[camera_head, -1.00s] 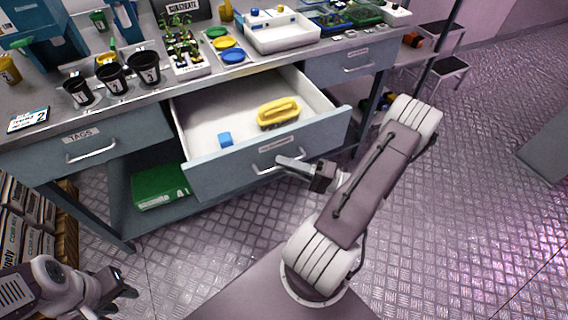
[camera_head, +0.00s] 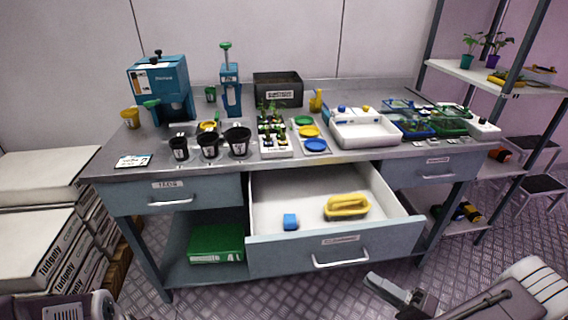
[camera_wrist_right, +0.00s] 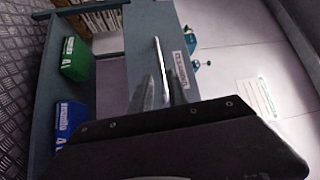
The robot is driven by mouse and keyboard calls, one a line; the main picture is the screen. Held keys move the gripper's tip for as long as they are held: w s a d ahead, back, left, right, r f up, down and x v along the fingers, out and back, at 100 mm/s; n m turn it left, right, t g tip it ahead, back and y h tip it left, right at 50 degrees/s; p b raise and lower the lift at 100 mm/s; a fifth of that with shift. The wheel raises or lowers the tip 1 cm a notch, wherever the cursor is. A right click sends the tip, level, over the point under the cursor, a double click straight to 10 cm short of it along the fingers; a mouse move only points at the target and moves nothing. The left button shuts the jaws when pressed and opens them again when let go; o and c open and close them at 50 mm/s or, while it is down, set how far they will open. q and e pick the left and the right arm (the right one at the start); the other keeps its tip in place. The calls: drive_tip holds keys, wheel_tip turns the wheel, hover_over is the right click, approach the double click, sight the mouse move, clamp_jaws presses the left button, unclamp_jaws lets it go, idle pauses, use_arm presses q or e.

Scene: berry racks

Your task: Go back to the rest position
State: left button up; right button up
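My right gripper (camera_head: 388,290) is in the lower right of the head view, in front of the open drawer (camera_head: 405,218) and to the right of its handle (camera_head: 341,262). In the right wrist view its two fingers (camera_wrist_right: 162,92) are a little apart, with nothing held. The handle (camera_wrist_right: 161,68) shows beyond the fingertips there, and the gripper looks clear of it. Part of my left arm (camera_head: 65,308) shows at the bottom left of the head view, but its fingers are out of view.
The workbench (camera_head: 350,163) carries black pots, plants, dishes and trays. Stacked boxes (camera_head: 50,230) stand left, shelving (camera_head: 545,88) right. A green box (camera_head: 215,243) sits on the lower shelf.

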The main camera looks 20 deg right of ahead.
drive_tip(key=s+a+f+n+g+h, duration=0.1)
drive_tip(key=a+f+n+g+h, duration=0.15)
drive_tip(key=a+g, duration=0.6)
drive_tip(key=a+f+n+g+h, duration=0.1)
drive_tip(key=a+f+n+g, duration=0.4)
drive_tip(key=g, duration=0.6)
drive_tip(key=w+a+r+n+t+h, duration=0.2)
drive_tip(key=w+a+r+t+h, duration=0.25)
drive_tip(key=w+h, duration=0.2)
wheel_tip(320, 180, up, 21)
drive_tip(key=p, duration=2)
drive_tip(key=shift+f+p, duration=0.15)
drive_tip(key=shift+p, duration=0.25)
drive_tip(key=shift+a, duration=0.1)
